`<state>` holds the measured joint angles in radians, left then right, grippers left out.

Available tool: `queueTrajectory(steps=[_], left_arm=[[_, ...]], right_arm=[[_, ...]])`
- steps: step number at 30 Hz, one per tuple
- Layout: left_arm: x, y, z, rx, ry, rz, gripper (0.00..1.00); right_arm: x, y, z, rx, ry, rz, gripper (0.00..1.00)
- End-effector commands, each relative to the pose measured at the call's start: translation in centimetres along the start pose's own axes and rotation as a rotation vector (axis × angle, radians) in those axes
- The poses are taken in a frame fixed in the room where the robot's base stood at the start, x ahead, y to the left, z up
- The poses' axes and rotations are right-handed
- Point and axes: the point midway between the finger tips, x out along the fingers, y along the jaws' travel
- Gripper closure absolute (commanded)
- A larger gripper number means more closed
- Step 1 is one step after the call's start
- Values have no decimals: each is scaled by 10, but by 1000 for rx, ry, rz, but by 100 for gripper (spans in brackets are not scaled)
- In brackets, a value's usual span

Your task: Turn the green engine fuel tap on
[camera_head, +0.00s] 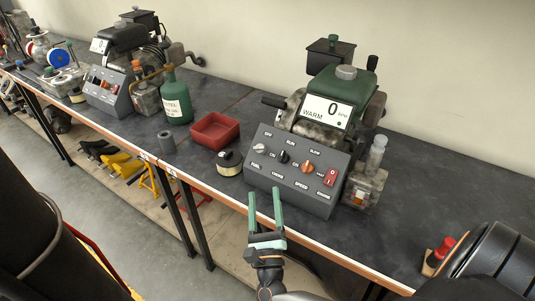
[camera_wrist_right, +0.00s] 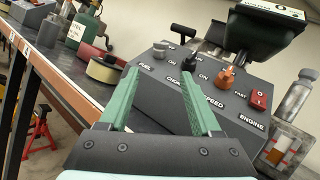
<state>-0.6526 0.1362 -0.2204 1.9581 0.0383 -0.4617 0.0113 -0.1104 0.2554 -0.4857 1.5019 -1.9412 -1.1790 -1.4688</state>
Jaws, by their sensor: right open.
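The green engine (camera_head: 345,85) stands on the bench behind a grey sloped control panel (camera_head: 290,185). The fuel tap (camera_head: 260,147) is the pale grey knob at the panel's left end, above the FUEL label. It also shows in the right wrist view (camera_wrist_right: 160,45); its exact pointing is too small to tell. My right gripper (camera_head: 265,193) is open and empty, in front of the panel's lower left part, apart from the tap. Its two green fingers (camera_wrist_right: 158,74) point toward the panel in the wrist view. My left gripper is not in view.
Beside the tap are a black choke knob (camera_head: 283,157), an orange speed knob (camera_head: 307,167) and a red engine switch (camera_head: 330,178). A round tin (camera_head: 229,163) and a red tray (camera_head: 214,131) stand left of the panel. Bare bench (camera_head: 430,190) lies to the right.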

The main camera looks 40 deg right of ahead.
Motion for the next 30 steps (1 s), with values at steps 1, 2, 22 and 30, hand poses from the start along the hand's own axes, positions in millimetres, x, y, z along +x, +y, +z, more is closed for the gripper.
queueTrajectory(steps=[1, 2, 22, 30], left_arm=[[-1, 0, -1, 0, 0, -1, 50], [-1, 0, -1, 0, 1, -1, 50], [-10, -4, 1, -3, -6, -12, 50], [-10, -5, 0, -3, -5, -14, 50]], right_arm=[[5, 0, 1, 0, -2, -1, 35], [8, -1, 1, 0, -2, -2, 35], [118, -1, 0, 1, 0, -4, 35], [123, -1, 0, 0, 2, -2, 35]])
